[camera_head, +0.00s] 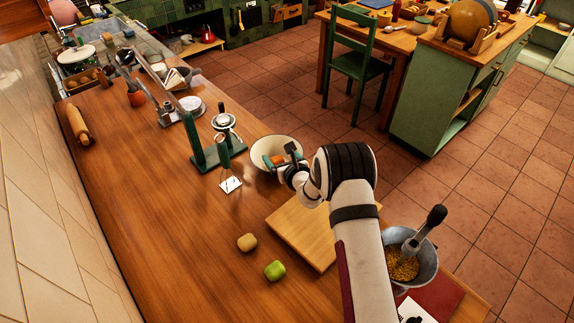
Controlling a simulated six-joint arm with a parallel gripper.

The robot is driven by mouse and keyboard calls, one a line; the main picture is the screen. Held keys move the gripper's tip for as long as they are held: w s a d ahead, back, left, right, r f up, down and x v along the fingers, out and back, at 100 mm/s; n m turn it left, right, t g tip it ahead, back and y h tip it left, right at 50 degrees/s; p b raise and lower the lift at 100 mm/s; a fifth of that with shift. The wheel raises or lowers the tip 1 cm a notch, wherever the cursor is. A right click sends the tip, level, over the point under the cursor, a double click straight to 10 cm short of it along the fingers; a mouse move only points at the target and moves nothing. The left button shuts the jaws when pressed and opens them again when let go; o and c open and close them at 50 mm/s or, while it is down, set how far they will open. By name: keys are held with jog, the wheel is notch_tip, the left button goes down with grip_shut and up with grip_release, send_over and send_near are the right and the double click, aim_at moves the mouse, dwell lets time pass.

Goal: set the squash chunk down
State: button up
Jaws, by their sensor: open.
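An orange chunk, likely the squash chunk (279,159), shows at the white bowl (256,147), right by my gripper's fingers. My gripper (278,160) is open and reaches over the bowl from the right. I cannot tell whether the chunk rests on the bowl's floor or touches a finger. My wrist hides the right side of the bowl.
A wooden board (300,238) lies in front of the bowl, partly under my arm. A tan round item (247,242) and a green one (275,270) lie left of it. A green stand (205,158) is left of the bowl. A metal pot (425,265) stands right.

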jog(key=v, duration=1.1)
jog(key=s+a+r+n+g+y, duration=0.2)
jog(key=s+a+r+n+y, duration=0.3)
jog(key=r, duration=0.5)
jog(key=s+a+r+n+g+y, duration=0.1)
jog(key=s+a+r+n+g, duration=0.1)
jog(key=s+r+n+g, duration=0.35)
jog(key=s+a+r+n+g+y, duration=0.1)
jog(key=s+r+n+g, duration=0.1)
jog(key=s+n, duration=0.7)
jog(key=s+d+f+n+g+h, duration=0.2)
jog(key=s+d+f+n+h, duration=0.2)
jog(key=s+d+h, duration=0.7)
jog(key=s+d+n, duration=0.1)
jog(key=s+d, duration=0.4)
jog(key=s, duration=0.3)
jog(key=shift+d+n+g, duration=0.35)
jog(key=shift+d, duration=0.05)
